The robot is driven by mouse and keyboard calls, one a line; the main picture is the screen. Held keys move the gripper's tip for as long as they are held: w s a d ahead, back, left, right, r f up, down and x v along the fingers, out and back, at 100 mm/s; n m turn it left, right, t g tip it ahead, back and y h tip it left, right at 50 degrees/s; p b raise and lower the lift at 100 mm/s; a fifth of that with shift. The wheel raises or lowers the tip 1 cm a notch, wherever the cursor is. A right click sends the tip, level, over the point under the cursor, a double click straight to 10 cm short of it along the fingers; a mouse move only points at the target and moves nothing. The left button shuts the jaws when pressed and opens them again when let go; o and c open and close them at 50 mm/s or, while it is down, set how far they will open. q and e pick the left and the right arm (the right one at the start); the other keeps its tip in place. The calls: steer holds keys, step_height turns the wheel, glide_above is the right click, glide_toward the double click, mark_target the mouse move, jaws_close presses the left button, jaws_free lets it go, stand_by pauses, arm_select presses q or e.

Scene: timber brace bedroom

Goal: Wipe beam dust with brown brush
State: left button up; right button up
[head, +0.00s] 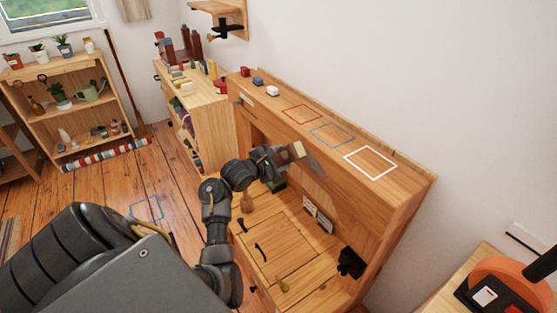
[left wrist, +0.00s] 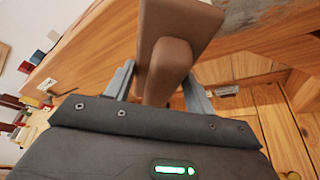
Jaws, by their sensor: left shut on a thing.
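My left gripper (head: 284,156) is shut on the brown brush (head: 297,149), in front of the upper part of the wooden desk unit. In the left wrist view the brush's brown handle (left wrist: 168,72) sits between the two fingers, with a wide brown block (left wrist: 180,18) beyond it. The bristles are not clearly visible. The long timber top (head: 330,150) of the unit carries red, blue and white square outlines. A grey patch (head: 318,165) lies on the front face beside the brush; I cannot tell whether it is dust or shadow. My right gripper is not in view.
A black object (head: 350,262) is at the right of the desk surface (head: 275,240). An orange round item (head: 510,280) is at the lower right.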

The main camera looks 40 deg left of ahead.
mark_target(289, 162)
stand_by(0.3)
arm_select(q)
steer(key=shift+w+d, duration=0.25)
steer(key=shift+w, duration=0.6)
steer(key=shift+s+d+r+p, duration=0.15)
steer(key=shift+d+p, duration=0.25)
steer(key=shift+p, duration=0.25)
steer(key=shift+s+d+r+p, duration=0.15)
steer(key=shift+d+p, duration=0.25)
steer(key=shift+p, duration=0.2)
steer(key=shift+s+d+f+p, duration=0.1)
steer(key=shift+s+d+p, duration=0.15)
steer(key=shift+d+p, duration=0.4)
steer(key=shift+d+f, duration=0.2)
steer(key=shift+s+d+r+p, duration=0.2)
steer(key=shift+d+p, duration=0.55)
steer(key=shift+p, duration=0.25)
steer(key=shift+s+d+f+p, duration=0.1)
steer(key=shift+s+d+p, duration=0.05)
steer(key=shift+d+p, duration=0.3)
steer(key=shift+s+d+f+p, duration=0.1)
steer(key=shift+d+p, duration=0.1)
steer(key=shift+d, duration=0.3)
